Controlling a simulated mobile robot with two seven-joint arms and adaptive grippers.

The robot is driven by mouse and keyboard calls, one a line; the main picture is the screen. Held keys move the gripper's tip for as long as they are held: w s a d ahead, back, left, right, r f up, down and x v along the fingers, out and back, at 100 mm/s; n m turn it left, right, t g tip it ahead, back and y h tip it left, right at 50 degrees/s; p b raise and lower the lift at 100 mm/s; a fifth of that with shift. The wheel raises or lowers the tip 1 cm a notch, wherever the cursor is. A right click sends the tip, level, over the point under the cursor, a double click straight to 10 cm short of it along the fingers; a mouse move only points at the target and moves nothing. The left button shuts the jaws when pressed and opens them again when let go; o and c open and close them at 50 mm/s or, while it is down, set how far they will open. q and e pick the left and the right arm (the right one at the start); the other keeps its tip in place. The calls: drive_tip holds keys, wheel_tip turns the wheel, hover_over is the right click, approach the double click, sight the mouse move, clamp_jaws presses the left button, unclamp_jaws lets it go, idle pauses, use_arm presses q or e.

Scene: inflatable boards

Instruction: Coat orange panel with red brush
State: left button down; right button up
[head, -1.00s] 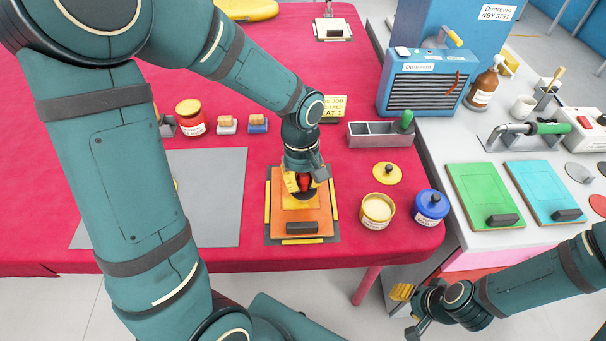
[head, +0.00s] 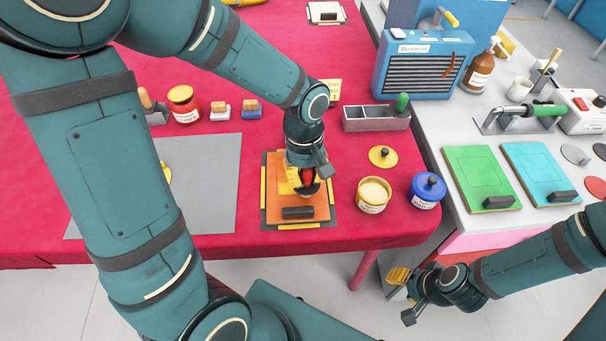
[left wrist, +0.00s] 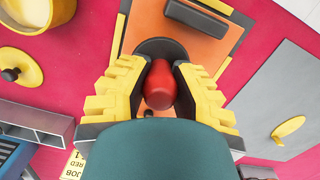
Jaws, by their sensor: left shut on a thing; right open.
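The orange panel (head: 319,211) lies on a dark mat with yellow edge strips near the table's front, with a dark block (head: 298,212) on its front part. My left gripper (head: 306,183) is over the panel's middle, shut on the red brush (head: 308,175). In the left wrist view the red handle (left wrist: 160,85) stands between the yellow fingers, above a round dark base; the panel (left wrist: 190,42) shows behind it. Whether the brush touches the panel is hard to tell. A lighter yellow patch (head: 284,178) shows on the panel. My right gripper (head: 402,295) is open and empty, off the table's front edge.
An open cream-filled pot (head: 374,195), its yellow lid (head: 383,156) and a blue jar (head: 427,190) stand right of the panel. A grey tray (head: 365,120) is behind. A grey sheet (head: 205,190) lies left. Green (head: 480,178) and cyan (head: 540,170) panels lie on the side bench.

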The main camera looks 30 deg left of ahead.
use_arm(q)
drive_tip(key=shift+w+a, duration=0.4)
drive_tip(key=shift+w, duration=0.25)
drive_tip(key=shift+w+a, duration=0.4)
drive_tip(key=shift+w, duration=0.25)
drive_tip(key=shift+w+a+p, duration=0.3)
drive_tip(key=shift+w+a, duration=0.1)
drive_tip(key=shift+w, duration=0.2)
drive_tip(key=shift+w+a+p, duration=0.3)
drive_tip(key=shift+w+a, duration=0.05)
drive_tip(key=shift+w, duration=0.25)
drive_tip(key=shift+w+a+p, duration=0.2)
drive_tip(key=shift+w+a, duration=0.3)
drive_tip(key=shift+w, duration=0.25)
drive_tip(key=shift+w+a+p, duration=0.15)
drive_tip(key=shift+w+a, duration=0.3)
drive_tip(key=shift+w, duration=0.3)
drive_tip(key=shift+r+p, duration=2.4)
drive_tip(key=shift+r, duration=0.55)
drive_tip(key=shift+r, duration=0.1)
wheel_tip(320, 180, up, 3)
drive_tip(key=shift+f+p, duration=0.1)
drive_tip(key=shift+p, duration=1.15)
